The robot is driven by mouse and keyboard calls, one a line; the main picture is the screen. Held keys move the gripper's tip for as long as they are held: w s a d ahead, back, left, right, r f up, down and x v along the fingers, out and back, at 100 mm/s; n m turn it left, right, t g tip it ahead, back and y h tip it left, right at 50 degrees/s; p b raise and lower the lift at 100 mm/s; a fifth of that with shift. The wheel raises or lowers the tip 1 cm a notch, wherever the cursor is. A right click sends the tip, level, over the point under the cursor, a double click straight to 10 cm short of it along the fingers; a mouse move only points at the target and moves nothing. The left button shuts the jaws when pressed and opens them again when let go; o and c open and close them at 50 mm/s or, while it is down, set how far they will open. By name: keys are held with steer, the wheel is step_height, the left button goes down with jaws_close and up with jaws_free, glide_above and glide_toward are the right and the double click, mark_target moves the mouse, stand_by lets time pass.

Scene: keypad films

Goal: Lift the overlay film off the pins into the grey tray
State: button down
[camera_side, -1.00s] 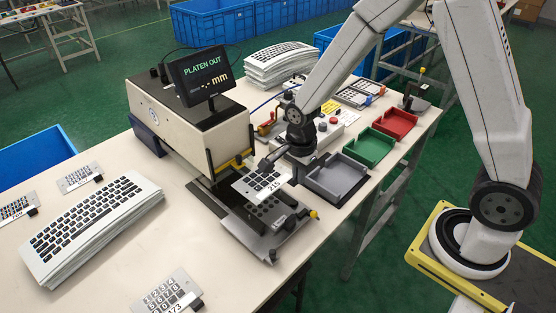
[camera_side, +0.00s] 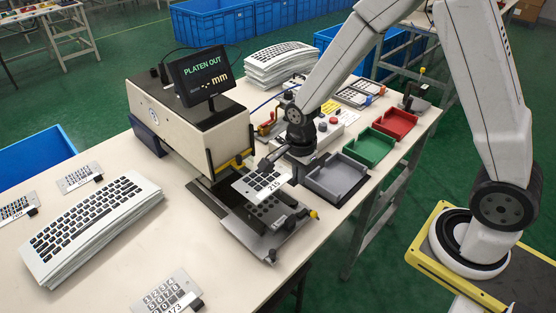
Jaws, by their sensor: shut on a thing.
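The overlay film (camera_side: 258,184) is a pale sheet with dark key squares and the number 215. My gripper (camera_side: 268,163) is shut on its far edge and holds it tilted above the platen. The platen (camera_side: 254,238) is a grey plate with dark round spots, slid out in front of the press; a yellow-tipped part sits at its right. The film hides part of the platen, and I cannot make out the pins. The grey tray (camera_side: 334,182) stands empty just right of the film.
A green tray (camera_side: 370,148) and a red tray (camera_side: 396,124) stand behind the grey tray. The press (camera_side: 190,118) with its "PLATEN OUT" screen (camera_side: 202,72) is at left. Keyboard stacks (camera_side: 92,226) and other films lie on the left of the table.

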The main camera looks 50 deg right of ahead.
steer(key=shift+d, duration=0.15)
steer(key=s+d+f, duration=0.1)
steer(key=d+f, duration=0.1)
steer(key=d, duration=1.1)
glide_above(363, 181)
steer(key=shift+f, duration=0.75)
steer(key=shift+a+f, duration=0.1)
steer(key=shift+f, duration=0.15)
steer(key=shift+f, duration=3.85)
steer(key=shift+f, duration=0.4)
steer(key=c, duration=0.7)
jaws_free()
